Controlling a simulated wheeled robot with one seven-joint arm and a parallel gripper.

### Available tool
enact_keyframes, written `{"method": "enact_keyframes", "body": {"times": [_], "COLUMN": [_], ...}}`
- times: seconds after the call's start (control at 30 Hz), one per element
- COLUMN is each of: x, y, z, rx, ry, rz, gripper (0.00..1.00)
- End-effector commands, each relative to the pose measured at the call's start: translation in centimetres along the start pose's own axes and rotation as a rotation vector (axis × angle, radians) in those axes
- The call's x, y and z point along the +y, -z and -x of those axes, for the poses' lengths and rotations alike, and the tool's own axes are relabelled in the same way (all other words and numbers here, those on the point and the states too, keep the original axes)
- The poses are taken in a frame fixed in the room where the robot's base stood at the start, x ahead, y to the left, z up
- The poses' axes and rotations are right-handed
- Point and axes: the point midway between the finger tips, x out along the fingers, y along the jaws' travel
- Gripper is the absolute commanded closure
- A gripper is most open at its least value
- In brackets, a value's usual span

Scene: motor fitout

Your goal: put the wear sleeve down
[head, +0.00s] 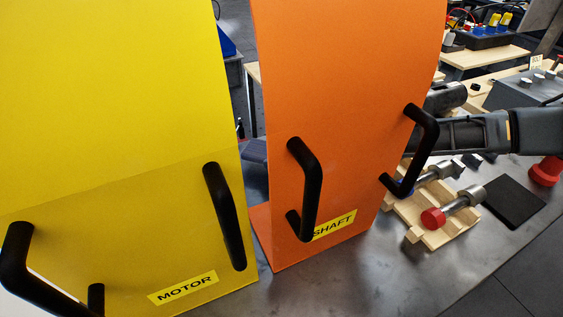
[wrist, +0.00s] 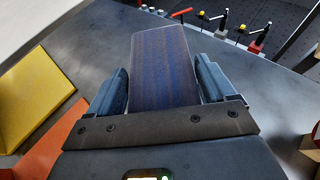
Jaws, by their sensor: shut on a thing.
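My gripper (wrist: 163,76) shows in the wrist view with its two grey-blue fingers on either side of a dark, blue-brown, flat-faced piece, the wear sleeve (wrist: 163,60). It is shut on the sleeve, which sticks out past the fingertips over a grey metal surface. Whether the sleeve touches that surface cannot be told.
A yellow MOTOR panel (head: 120,120) and an orange SHAFT panel (head: 350,100), both with black handles, stand on the metal table (head: 400,285). A wooden cradle (head: 425,235) holds shafts with red and blue ends. A black mat (head: 513,203) lies beside it. Levers (wrist: 262,35) show in the wrist view.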

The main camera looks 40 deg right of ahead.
Motion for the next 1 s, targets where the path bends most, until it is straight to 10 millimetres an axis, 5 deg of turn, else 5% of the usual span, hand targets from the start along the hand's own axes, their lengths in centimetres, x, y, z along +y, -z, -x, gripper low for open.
{"method": "enact_keyframes", "body": {"times": [0.4,0.73,0.77,1.0], "x": [0.0,0.0,0.0,0.0], "y": [3.6,4.0,4.0,3.9], "z": [-1.8,-1.9,-1.9,-1.9], "rx": [0.001,0.000,0.001,0.001], "ry": [0.000,0.000,0.000,0.000], "rz": [-0.001,0.000,0.000,0.000], "gripper": [0.49,0.49,0.15,0.00]}}
